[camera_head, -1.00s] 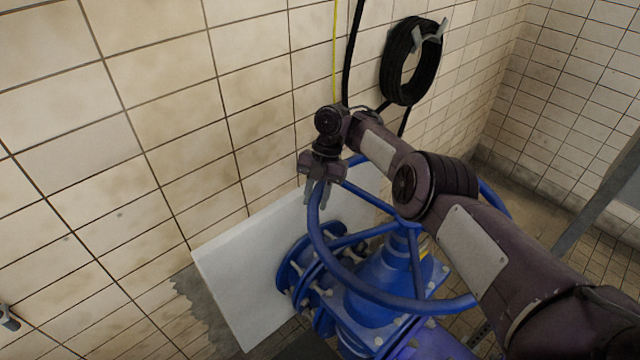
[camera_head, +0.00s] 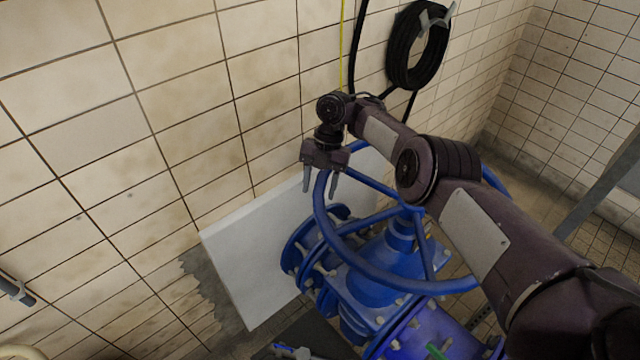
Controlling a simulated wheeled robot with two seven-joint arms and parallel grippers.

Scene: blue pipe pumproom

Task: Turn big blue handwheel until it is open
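The big blue handwheel (camera_head: 345,256) sits tilted on top of a blue valve body (camera_head: 362,293) in the lower middle. Its near and left rim shows, while my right arm hides part of its right side. My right gripper (camera_head: 320,192) points down at the left part of the rim. Its two fingers are spread apart, with the rim close to and partly between them in the picture. I cannot tell whether they touch it. My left gripper is not in view.
A white panel (camera_head: 238,262) leans at the tiled wall behind the valve. A coiled black hose (camera_head: 403,72) hangs on the wall above. A grey pipe-like piece (camera_head: 17,291) shows at the left edge. A slanted grey beam (camera_head: 598,192) stands at the right.

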